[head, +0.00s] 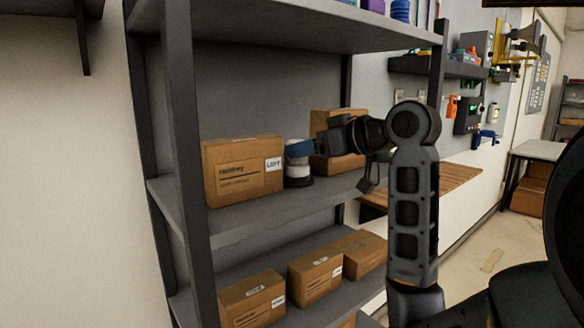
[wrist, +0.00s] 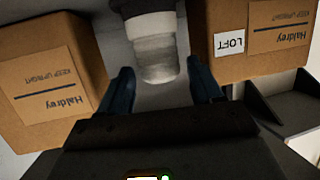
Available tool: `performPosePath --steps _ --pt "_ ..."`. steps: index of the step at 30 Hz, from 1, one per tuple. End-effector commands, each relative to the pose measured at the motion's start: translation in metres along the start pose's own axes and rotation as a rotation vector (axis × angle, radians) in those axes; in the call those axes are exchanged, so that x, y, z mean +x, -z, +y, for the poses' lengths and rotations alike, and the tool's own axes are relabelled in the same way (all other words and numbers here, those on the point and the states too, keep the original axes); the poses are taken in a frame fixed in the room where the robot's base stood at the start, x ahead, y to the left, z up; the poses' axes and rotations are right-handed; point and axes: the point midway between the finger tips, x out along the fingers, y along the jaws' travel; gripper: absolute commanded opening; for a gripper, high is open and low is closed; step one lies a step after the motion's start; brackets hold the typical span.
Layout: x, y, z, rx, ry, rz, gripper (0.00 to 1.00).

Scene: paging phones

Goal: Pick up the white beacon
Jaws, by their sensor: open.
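The white beacon (head: 298,171) stands upright on the middle shelf between cardboard boxes, on a dark base. In the wrist view the beacon (wrist: 157,62) shows as a pale cylinder, its dark base at the top of the picture. My gripper (wrist: 160,72) is open, with one dark blue finger on each side of the beacon's near end. I cannot tell whether either finger touches it. In the head view my gripper (head: 299,148) is at the beacon's upper part, and a blue finger hides some of its top.
A box labelled LOFT (head: 242,170) stands close left of the beacon, and another box (head: 338,163) is behind it to the right. The upper shelf (head: 290,22) is overhead. A shelf post (head: 185,150) stands at the front left. Several boxes sit on the lower shelf (head: 300,314).

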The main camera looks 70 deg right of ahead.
Motion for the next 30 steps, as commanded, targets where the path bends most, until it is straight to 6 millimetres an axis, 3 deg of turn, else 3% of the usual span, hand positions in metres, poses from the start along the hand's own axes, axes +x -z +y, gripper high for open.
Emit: performPosePath --steps 13,22,30 --pt "0.054 -0.003 0.001 0.0 0.001 -0.002 0.65" --pt "0.06 -0.004 0.002 -0.001 -0.001 0.0 0.65" --pt "0.06 -0.004 0.002 -0.001 -0.001 0.0 0.41"
